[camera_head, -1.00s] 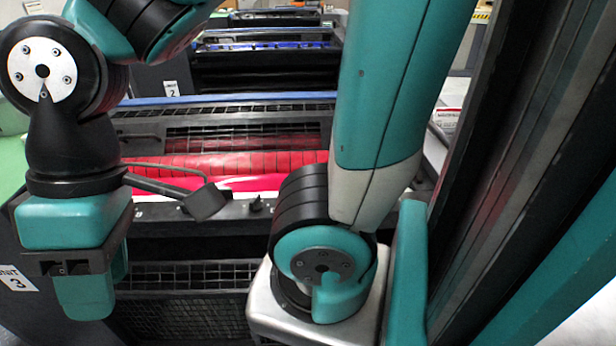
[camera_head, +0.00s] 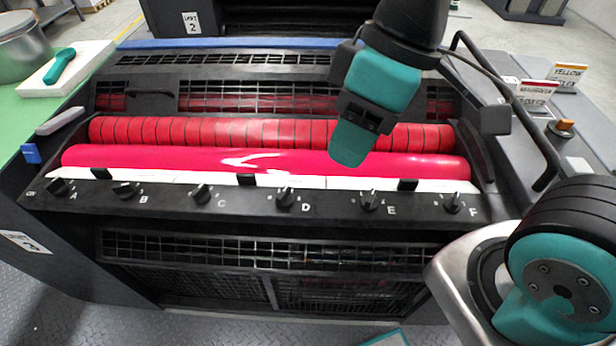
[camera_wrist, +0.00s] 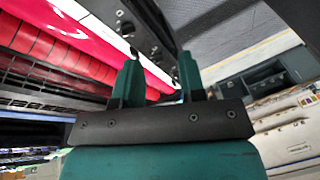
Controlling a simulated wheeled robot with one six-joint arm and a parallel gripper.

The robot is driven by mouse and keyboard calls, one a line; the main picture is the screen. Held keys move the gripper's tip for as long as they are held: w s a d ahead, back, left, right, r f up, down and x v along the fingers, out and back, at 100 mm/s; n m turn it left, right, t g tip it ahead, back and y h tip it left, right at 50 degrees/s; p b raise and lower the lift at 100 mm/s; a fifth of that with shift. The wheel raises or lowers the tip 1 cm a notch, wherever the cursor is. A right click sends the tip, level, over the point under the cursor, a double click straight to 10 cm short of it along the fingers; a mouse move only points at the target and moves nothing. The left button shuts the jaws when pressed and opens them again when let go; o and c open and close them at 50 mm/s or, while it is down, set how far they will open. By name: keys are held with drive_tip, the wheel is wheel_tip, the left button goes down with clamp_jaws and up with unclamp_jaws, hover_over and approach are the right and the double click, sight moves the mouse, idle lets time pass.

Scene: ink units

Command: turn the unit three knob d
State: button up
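Knob D (camera_head: 285,197) is a small black knob with a pale mark, standing on the dark front ledge between knob C (camera_head: 201,194) and knob E (camera_head: 370,200). A "D" is printed at its right. My gripper (camera_head: 347,150) is above and right of knob D, over the magenta roller and apart from the ledge. In the wrist view, the two teal fingers of my gripper (camera_wrist: 158,66) stand apart with nothing between them.
The magenta roller (camera_head: 130,157) and red ribbed roller (camera_head: 215,130) lie behind the ledge. Knobs A (camera_head: 57,187), B (camera_head: 127,190) and F (camera_head: 452,203) share it. A black rail (camera_head: 545,170) and ink signs (camera_head: 567,77) are at right.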

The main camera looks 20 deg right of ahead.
drive_tip(key=w+a+f+n+h+b, duration=0.2)
drive_tip(key=w+n, duration=0.5)
drive_tip(key=n, duration=0.2)
drive_tip(key=n+h+b, duration=0.1)
drive_tip(key=n+h, duration=0.1)
drive_tip(key=n, duration=0.6)
hover_over(283, 193)
drive_tip(key=f, duration=0.1)
wheel_tip(283, 193, down, 18)
drive_tip(key=shift+r+p, duration=0.2)
drive_tip(key=shift+p, duration=0.3)
drive_tip(key=shift+c, duration=0.2)
clamp_jaws()
